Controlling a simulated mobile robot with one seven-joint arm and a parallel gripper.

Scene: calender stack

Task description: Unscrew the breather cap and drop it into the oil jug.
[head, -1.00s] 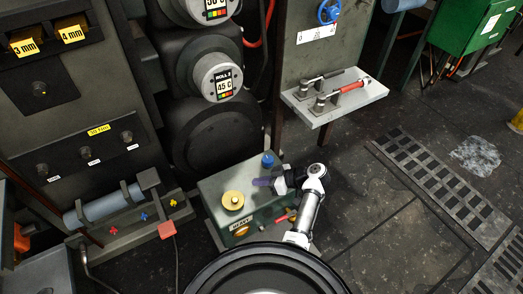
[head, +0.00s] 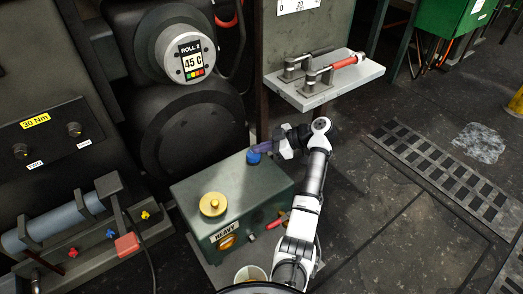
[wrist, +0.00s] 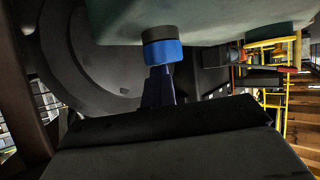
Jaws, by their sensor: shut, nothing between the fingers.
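A heavy green box (head: 225,205) stands on the floor, labelled HEAVY. A blue round cap (head: 252,158) sits on its back right top corner, and a flat yellow cap (head: 212,204) on its front left; which is the breather cap is not labelled. My gripper (head: 262,149) is shut and empty, its purple fingers pointing left right beside the blue cap. In the wrist view the blue cap (wrist: 163,54) with a dark band is just beyond the shut fingers; whether they touch is unclear. A pale open container (head: 250,274), perhaps the oil jug, is partly hidden at the bottom.
A grey shelf (head: 325,83) with a red-handled clamp (head: 343,63) is above and behind my arm. Large dark rolls (head: 195,140) stand behind the box. A red block (head: 127,245) is left of it. Open floor lies right, with a grating (head: 440,170).

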